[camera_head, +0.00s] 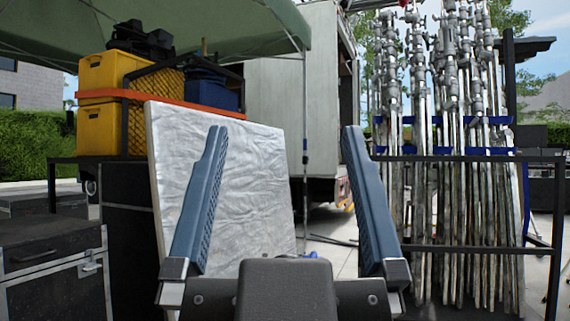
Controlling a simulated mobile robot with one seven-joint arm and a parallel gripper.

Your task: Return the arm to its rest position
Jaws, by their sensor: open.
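My gripper (284,140) is in the lower middle of the head camera view. Its two blue-grey fingers point up and stand wide apart, with nothing between them. Behind the left finger, a large silver reflector board (262,185) leans upright. The gripper's dark palm (284,290) is at the bottom centre. How far the fingers are from the board cannot be told. The rest of my arm is hidden behind the palm or below the frame.
Yellow crates (100,125) sit on a dark stand at the left, behind black cases (50,265). A rack (480,158) of metal light stands (455,200) fills the right. A white truck (270,85) stands behind. A strip of pavement shows between board and rack.

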